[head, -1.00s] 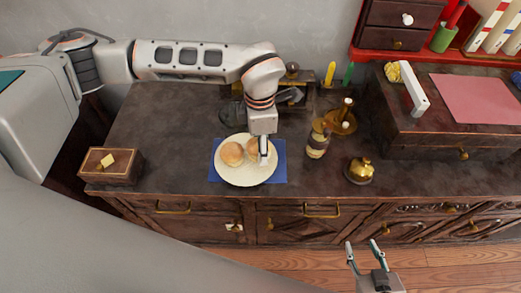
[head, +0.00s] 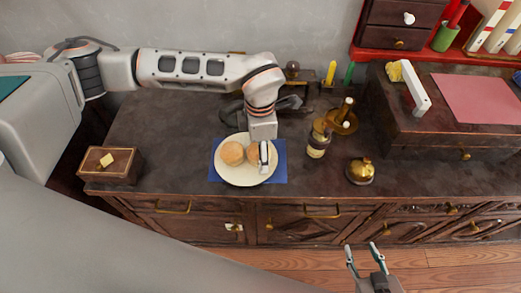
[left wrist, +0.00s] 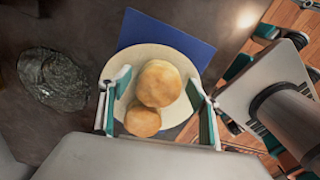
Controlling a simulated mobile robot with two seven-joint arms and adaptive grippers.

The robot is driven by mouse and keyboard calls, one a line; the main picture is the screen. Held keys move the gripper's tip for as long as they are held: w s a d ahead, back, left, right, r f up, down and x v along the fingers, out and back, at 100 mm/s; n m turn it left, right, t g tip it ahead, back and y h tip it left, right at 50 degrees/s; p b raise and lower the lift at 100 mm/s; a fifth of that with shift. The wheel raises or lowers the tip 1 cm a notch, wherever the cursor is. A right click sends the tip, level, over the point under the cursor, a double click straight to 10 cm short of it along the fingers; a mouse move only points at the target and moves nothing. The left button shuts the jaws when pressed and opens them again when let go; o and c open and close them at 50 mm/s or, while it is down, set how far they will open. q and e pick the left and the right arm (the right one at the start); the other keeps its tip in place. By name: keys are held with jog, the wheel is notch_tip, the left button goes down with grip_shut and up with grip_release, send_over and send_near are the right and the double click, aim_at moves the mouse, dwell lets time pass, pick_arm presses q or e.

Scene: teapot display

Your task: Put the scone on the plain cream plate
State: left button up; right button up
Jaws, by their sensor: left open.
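The cream plate (head: 245,179) lies on a blue mat (head: 281,165) on the dark cabinet top. Two round golden-brown scones sit on it: one scone (head: 232,153) at the left, the other (head: 252,153) beside my left gripper (head: 264,162). In the left wrist view, the larger-looking scone (left wrist: 159,83) lies between the open fingers of my left gripper (left wrist: 159,82), the other scone (left wrist: 142,121) just below it. A gap shows beside the fingers; contact cannot be told. My right gripper (head: 362,247) is open and empty in front of the cabinet.
A dark dish (left wrist: 54,78) lies beside the plate in the left wrist view. A wooden box (head: 111,165) is at the left; the top between is clear.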

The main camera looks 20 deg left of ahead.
pick_arm(q)
notch_tip(320, 180, up, 11)
jog(key=shift+w+r+p, duration=0.1)
jog(key=shift+p, duration=0.55)
jog(key=shift+r, duration=0.55)
